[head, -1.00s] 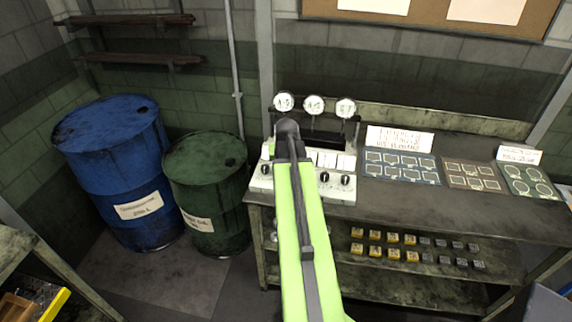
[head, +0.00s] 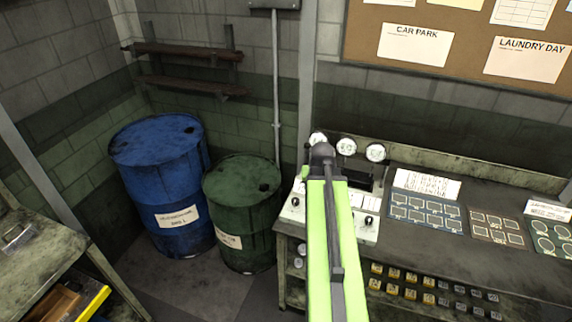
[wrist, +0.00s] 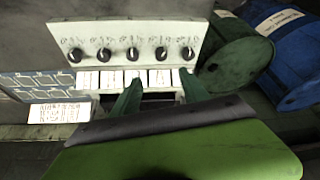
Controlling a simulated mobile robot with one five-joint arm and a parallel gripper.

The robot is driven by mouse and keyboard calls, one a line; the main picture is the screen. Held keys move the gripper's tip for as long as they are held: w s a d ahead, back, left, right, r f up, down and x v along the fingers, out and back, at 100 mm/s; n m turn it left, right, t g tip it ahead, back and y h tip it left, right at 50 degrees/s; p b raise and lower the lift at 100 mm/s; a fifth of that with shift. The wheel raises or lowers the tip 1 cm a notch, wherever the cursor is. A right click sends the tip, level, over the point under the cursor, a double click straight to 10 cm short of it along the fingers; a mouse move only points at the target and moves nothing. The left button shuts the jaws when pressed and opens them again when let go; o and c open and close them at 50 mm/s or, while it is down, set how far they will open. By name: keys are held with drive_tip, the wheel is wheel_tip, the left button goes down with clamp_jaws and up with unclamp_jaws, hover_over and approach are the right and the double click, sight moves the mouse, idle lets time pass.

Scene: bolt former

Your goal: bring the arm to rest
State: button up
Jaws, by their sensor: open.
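My gripper (wrist: 158,92) shows in the wrist view as two dark green fingers set apart, with nothing held between them. Behind the fingers is the light control panel (wrist: 150,27) with a row of black knobs and several white labels. In the head view my lime green arm (head: 333,255) reaches up and away in front of the control panel (head: 365,228), covering part of it. The gripper itself is hidden behind the arm's dark end there. I cannot tell the gap between the fingers and the panel.
The workbench (head: 470,262) holds the panel, round gauges (head: 346,147) and flat part trays (head: 424,215). Small yellow and grey blocks (head: 403,282) sit on its lower shelf. A blue drum (head: 165,185) and green drum (head: 243,215) stand left. Another bench (head: 35,255) is at far left.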

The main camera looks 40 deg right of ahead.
drive_tip(key=w+a+f+n+y+b, duration=0.1)
drive_tip(key=w+a+f+n+b, duration=0.2)
drive_tip(key=a, duration=0.6)
drive_tip(key=w+a+f+n+y+b, duration=0.15)
drive_tip(key=w+a, duration=0.35)
drive_tip(key=a, duration=0.5)
drive_tip(key=w+a+f+n+b, duration=0.1)
drive_tip(key=w+a+f+b, duration=0.2)
drive_tip(key=a, duration=0.6)
drive_tip(key=s+a+f+n+g, duration=0.1)
drive_tip(key=s+a, duration=0.2)
drive_tip(key=a, duration=0.3)
drive_tip(key=s+a+f+n+g+b, duration=0.1)
drive_tip(key=s+a+f+n+g, duration=0.1)
drive_tip(key=s+a, duration=0.2)
drive_tip(key=a, duration=0.3)
drive_tip(key=shift+a+y, duration=0.15)
drive_tip(key=shift+y, duration=0.2)
drive_tip(key=shift+w, duration=0.1)
